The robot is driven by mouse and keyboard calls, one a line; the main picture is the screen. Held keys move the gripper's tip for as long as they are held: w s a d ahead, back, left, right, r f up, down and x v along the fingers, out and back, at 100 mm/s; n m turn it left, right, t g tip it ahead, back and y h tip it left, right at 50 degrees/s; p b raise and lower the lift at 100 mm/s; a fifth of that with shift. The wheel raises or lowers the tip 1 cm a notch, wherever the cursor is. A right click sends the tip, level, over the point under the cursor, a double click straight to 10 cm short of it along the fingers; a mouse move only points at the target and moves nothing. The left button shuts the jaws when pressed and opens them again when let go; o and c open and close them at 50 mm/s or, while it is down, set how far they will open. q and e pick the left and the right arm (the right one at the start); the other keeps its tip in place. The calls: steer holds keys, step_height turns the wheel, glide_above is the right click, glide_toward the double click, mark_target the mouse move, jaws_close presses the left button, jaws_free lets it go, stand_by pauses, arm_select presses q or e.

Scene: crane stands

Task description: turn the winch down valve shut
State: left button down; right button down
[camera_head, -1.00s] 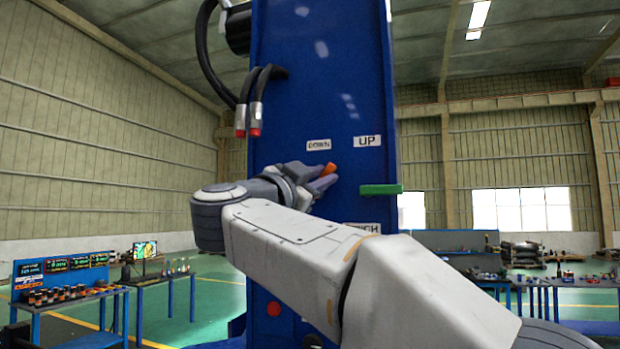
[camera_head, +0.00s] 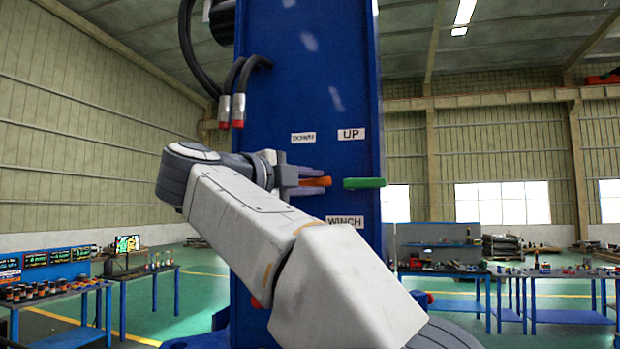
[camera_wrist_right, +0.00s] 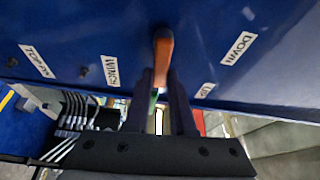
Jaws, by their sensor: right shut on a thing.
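The winch down valve has an orange handle (camera_head: 318,182) below the "DOWN" label (camera_head: 303,137) on the blue crane column (camera_head: 290,60). The handle lies level and points right in the head view. My right gripper (camera_head: 312,182) is shut on it, one finger above and one below. In the right wrist view the orange handle (camera_wrist_right: 163,50) shows between the fingers of my right gripper (camera_wrist_right: 162,78). The handle's root is partly hidden by the fingers in the head view. My left gripper is not in view.
A green handle (camera_head: 364,183) sits just right of the orange one, below the "UP" label (camera_head: 351,134), also level. A "WINCH" label (camera_head: 345,221) is below. Black hoses (camera_head: 239,85) hang at the upper left of the column. Tables (camera_head: 60,290) stand farther back.

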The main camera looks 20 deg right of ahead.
steer(key=shift+f+m, duration=0.15)
steer(key=shift+m, duration=0.35)
steer(key=shift+f, duration=0.1)
steer(key=c, duration=0.8)
jaws_free()
steer(key=shift+o, duration=0.2)
steer(key=b+v, duration=0.1)
steer(key=v, duration=0.9)
steer(key=shift+a+r, duration=0.2)
steer(key=shift+r, duration=0.05)
